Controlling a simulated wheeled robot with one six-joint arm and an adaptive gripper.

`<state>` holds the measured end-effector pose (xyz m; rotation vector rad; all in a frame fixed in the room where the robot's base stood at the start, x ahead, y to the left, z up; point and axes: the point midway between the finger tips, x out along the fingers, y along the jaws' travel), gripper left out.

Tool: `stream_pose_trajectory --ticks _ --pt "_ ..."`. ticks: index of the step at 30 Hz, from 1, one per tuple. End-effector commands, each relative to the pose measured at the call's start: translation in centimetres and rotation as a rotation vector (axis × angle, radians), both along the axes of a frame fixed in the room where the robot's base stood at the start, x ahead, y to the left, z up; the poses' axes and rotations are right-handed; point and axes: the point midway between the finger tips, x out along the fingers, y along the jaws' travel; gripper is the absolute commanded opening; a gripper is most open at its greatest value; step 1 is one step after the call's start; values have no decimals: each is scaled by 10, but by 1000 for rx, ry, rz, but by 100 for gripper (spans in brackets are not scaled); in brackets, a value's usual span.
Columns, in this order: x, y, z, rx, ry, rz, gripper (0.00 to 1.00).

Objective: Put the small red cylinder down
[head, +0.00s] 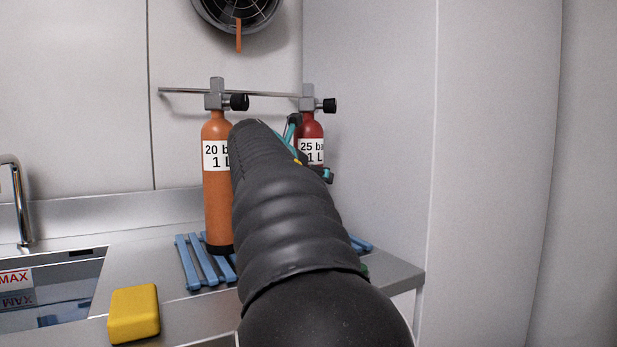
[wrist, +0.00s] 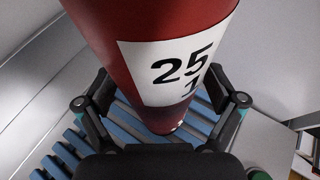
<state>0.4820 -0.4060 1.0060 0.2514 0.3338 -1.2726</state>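The red cylinder (head: 313,129), labelled 25 bar 1 L, stands upright at the back right, with a grey valve and black knob. My gripper (head: 311,150) reaches it from the front, with teal and black fingers on both sides of its body.
An orange cylinder (head: 217,185), labelled 20 bar 1 L, stands just left on blue slats (head: 188,262). A grey rail (head: 270,93) runs behind the valves. A yellow sponge (head: 134,314) and a sink (head: 60,290) are at left. A wall (head: 370,120) closes the right side.

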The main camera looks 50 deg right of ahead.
Motion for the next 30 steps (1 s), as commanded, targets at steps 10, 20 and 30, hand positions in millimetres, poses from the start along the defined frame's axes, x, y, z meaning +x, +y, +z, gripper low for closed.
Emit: stream_pose_trajectory --ticks 10,20,30 --pt "-2 8 7 -1 -1 2 93" --pt "-17 65 31 -1 -1 5 93" --pt "-29 103 47 0 -1 2 93"
